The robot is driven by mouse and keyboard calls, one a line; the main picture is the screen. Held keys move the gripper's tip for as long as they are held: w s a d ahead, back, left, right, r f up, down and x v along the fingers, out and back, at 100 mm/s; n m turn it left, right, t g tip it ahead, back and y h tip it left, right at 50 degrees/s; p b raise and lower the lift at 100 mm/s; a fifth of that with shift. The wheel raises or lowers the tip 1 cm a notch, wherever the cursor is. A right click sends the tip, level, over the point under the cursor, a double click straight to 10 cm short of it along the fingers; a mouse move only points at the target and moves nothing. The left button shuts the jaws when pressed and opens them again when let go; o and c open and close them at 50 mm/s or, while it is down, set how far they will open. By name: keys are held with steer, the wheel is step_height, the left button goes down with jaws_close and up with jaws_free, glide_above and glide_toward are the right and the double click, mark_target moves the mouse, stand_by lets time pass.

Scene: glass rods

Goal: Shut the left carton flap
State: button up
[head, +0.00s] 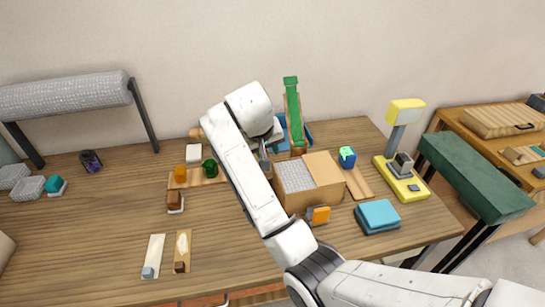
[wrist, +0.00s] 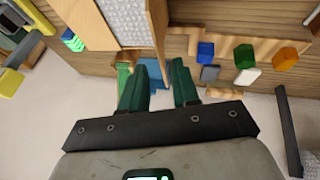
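The carton (head: 318,193) stands right of the middle of the table. Its right flap (head: 322,168) lies flat over the right half; grey-white bubbly packing (head: 295,177) shows in the open left half. In the wrist view, the left flap (wrist: 157,22) appears as a narrow tan strip, seemingly raised, beside the packing (wrist: 125,22). My gripper (head: 264,150) is at the carton's back left corner, partly hidden by my arm. In the wrist view, the dark green fingers of my gripper (wrist: 159,66) are apart with nothing between them. Their tips point toward the left flap; contact cannot be told.
A blue tray (wrist: 150,76) and a green upright piece (head: 292,110) stand behind the carton. An orange item (head: 318,215) and teal box (head: 377,216) are in front. A board (head: 199,178) with coloured blocks lies left.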

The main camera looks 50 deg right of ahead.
steer(key=p+x, duration=0.1)
steer(key=x, duration=0.7)
steer(key=shift+c, duration=0.4)
jaws_close()
stand_by(0.9)
